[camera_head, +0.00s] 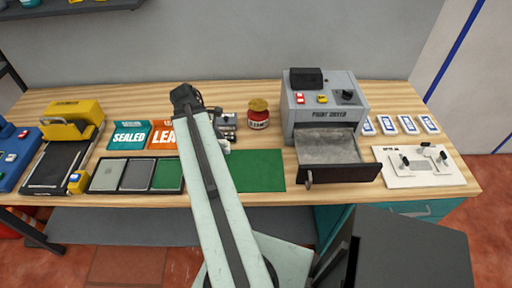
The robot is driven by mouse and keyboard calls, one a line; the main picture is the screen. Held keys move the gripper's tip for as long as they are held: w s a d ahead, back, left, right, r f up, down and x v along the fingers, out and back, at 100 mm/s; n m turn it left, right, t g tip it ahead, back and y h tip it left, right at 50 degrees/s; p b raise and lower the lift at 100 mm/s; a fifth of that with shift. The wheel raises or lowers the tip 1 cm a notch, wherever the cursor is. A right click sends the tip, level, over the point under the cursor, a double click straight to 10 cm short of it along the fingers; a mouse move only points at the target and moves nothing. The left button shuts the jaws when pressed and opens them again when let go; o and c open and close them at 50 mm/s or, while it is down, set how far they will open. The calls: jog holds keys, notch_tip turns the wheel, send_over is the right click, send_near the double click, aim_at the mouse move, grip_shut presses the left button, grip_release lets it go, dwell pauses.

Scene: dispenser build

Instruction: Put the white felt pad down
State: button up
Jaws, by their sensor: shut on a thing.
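My gripper (222,143) is just right of my upright arm link, over the back part of the bench near the green mat, and is partly hidden by that link. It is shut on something. A small whitish patch shows at its lower end, which fits the white felt pad, but the pad's outline is too small and covered to make out. I cannot tell whether it touches the bench. The green mat (262,170) lies flat below and to the right, its left part hidden by my arm.
A grey paint dryer (325,103) with its drawer (340,178) pulled out stands right of the mat. A red jar (258,118) stands behind the mat. A white fixture board (420,177) lies at right. Three framed pads (138,175) and SEALED and LEAK cards (129,134) lie at left.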

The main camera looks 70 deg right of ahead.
jog(key=b, duration=0.1)
send_over(259, 140)
jog(key=w+a, duration=0.1)
jog(key=w, duration=0.1)
jog(key=shift+s+a+f, duration=0.15)
jog(key=shift+a+f, duration=0.05)
jog(key=shift+f, duration=0.4)
jog(key=f+b, duration=0.2)
jog(key=b, duration=0.1)
jog(key=f+b, duration=0.1)
jog(key=f, duration=0.1)
jog(key=shift+s+d, duration=0.25)
jog(key=shift+d, duration=0.15)
jog(key=o, duration=1.2)
jog(key=shift+r, duration=0.1)
jog(key=shift+w+r+p, duration=0.1)
jog(key=shift+r+p, duration=0.4)
jog(key=shift+r, duration=0.05)
jog(key=p+v, duration=1)
jog(key=v, duration=0.1)
jog(key=shift+w+a, duration=0.1)
